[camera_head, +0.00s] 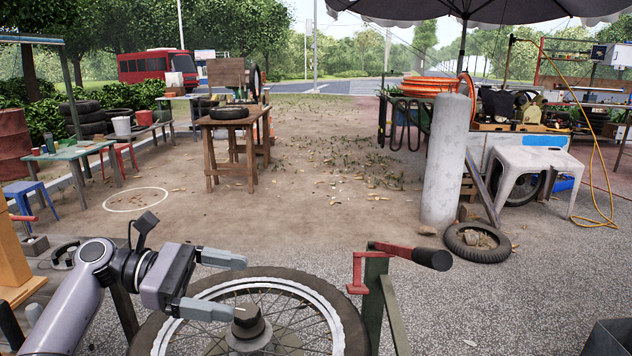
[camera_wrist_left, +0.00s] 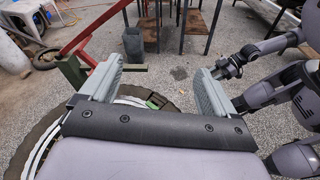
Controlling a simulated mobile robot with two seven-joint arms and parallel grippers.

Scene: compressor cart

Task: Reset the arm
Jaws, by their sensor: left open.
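My left gripper (camera_head: 238,286) is open and empty, with its two grey fingers apart. It is above the left part of a spoked wheel with a dark tyre (camera_head: 345,310), at the bottom of the head view. Its lower finger shows close to the wheel's dark hub (camera_head: 248,324); I cannot tell whether they touch. In the left wrist view the open fingers (camera_wrist_left: 157,85) have nothing between them, and part of the tyre (camera_wrist_left: 45,130) shows below. Purple-grey arm links of mine show at the right there.
A green post with a red crank and black handle (camera_head: 432,259) stands just right of the wheel. Beyond are a wooden table (camera_head: 232,122), a grey cylinder (camera_head: 446,160), a white stool (camera_head: 530,160) and a loose tyre (camera_head: 477,243).

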